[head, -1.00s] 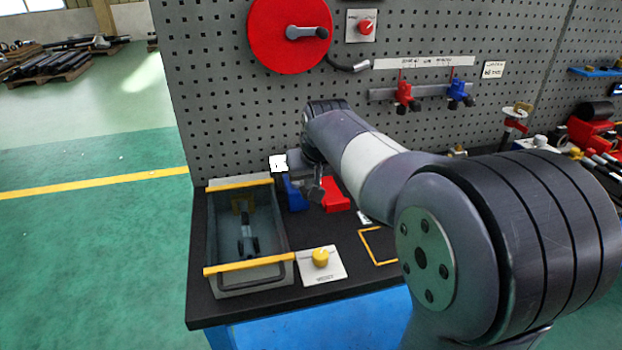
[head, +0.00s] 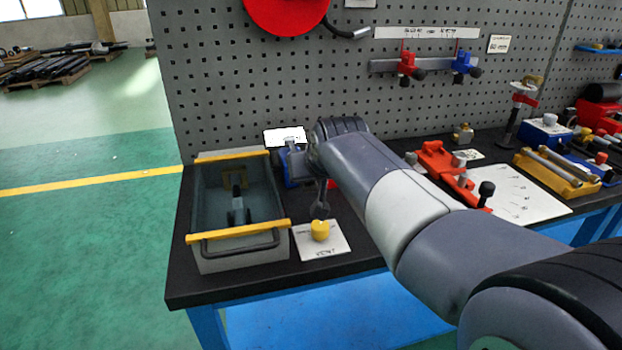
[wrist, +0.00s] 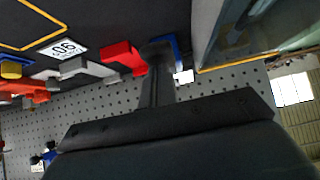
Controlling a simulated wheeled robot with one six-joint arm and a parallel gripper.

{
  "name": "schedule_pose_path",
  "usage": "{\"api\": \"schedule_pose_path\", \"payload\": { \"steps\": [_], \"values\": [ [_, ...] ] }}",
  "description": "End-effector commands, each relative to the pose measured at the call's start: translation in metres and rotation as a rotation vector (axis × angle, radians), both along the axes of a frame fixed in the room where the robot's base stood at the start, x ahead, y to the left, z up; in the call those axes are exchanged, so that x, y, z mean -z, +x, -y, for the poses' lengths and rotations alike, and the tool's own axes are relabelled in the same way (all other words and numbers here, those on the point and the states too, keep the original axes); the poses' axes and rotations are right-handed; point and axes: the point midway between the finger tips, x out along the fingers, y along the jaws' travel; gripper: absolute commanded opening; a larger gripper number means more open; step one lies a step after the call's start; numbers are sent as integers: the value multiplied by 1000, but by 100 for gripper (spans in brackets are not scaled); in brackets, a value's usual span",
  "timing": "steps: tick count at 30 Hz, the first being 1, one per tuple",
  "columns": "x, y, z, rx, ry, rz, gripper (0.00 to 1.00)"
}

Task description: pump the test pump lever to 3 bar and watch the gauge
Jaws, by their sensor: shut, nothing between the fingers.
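My gripper (head: 320,208) points down, shut and empty, just above or behind a yellow knob (head: 320,230) on a white plate; I cannot tell if they touch. In the wrist view my gripper (wrist: 158,80) is a dark shape in front of a blue object. No part is clearly recognisable as the test pump, its lever or its gauge. A blue object (head: 291,172) with a white panel (head: 285,137) above it stands behind my gripper, partly hidden by my arm. No gauge reading is legible. A red block (wrist: 120,57) shows beside the blue object in the wrist view.
A grey bin (head: 240,260) with yellow rims and a dark tool inside stands left of the knob. A pegboard (head: 240,90) rises behind the bench. An orange-red fixture (head: 440,160) and a yellow tray (head: 555,178) stand right of my arm. Open floor lies left.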

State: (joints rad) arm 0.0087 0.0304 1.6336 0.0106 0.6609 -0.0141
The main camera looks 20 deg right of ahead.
Motion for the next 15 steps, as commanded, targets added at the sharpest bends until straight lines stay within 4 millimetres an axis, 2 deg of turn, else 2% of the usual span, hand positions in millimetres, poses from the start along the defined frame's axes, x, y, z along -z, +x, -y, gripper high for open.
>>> {"api": "schedule_pose_path", "payload": {
  "steps": [1, 6, 15],
  "values": [
    [11, -1, 0, 0, 0, 9, 0],
    [24, -2, 0, 0, 0, 14, 0],
    [30, -4, 0, 0, 0, 0, 0]
  ]
}}
